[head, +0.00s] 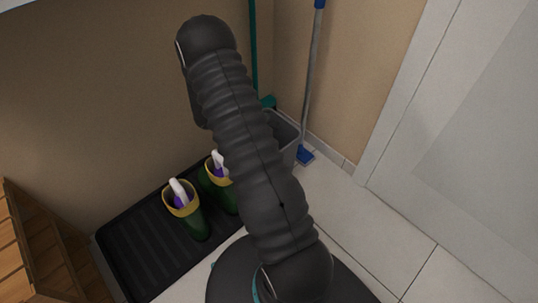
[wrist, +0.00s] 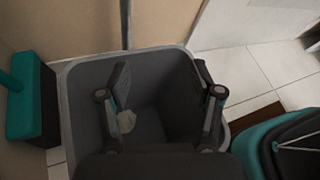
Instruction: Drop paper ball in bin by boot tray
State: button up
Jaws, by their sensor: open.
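A grey bin (head: 287,130) stands in the corner behind my arm in the head view, partly hidden. In the wrist view the bin (wrist: 78,105) fills the middle, seen from above. My gripper (wrist: 162,75) is over the bin's opening with its two fingers spread apart and nothing between the tips. A small pale paper ball (wrist: 127,121) shows inside the bin, beside the left finger; it looks lower than the fingers. The black boot tray (head: 135,245) lies on the floor to the left of the bin. My gripper is hidden in the head view.
Green boots with yellow rims (head: 187,208) stand on the tray, with white and purple items in them. A blue-ended mop (head: 306,155) leans beside the bin. A teal broom head (wrist: 22,95) is left of the bin. Tiled floor (head: 385,225) is clear at right.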

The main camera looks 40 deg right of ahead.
jog(key=v, duration=1.2)
dwell(0.3)
jog(key=s+a+m+y, duration=0.2)
jog(key=s, duration=0.1)
jog(key=s+a+m+y, duration=0.2)
jog(key=m, duration=0.1)
jog(key=s+a+m+y, duration=0.1)
jog(key=s+a+m, duration=0.2)
jog(key=shift+s+f+g+y, duration=0.3)
jog(key=shift+s+y, duration=0.1)
jog(key=s+a+r+m+t+y, duration=0.2)
jog(key=s+a+r+m+t, duration=0.1)
jog(key=r, duration=0.6)
jog(key=s+a+r+m+t+y+p, duration=0.1)
jog(key=s+a+r+m+t+y, duration=0.1)
jog(key=s+r, duration=0.6)
jog(key=s+a+r+m+t+y+p, duration=0.1)
jog(key=s+a+r+m+t+y, duration=0.2)
jog(key=r, duration=0.8)
jog(key=s+a+m+t, duration=0.1)
jog(key=s+a+t, duration=0.1)
jog(key=s+a, duration=0.1)
jog(key=shift+a+t, duration=0.4)
jog(key=shift+a, duration=0.15)
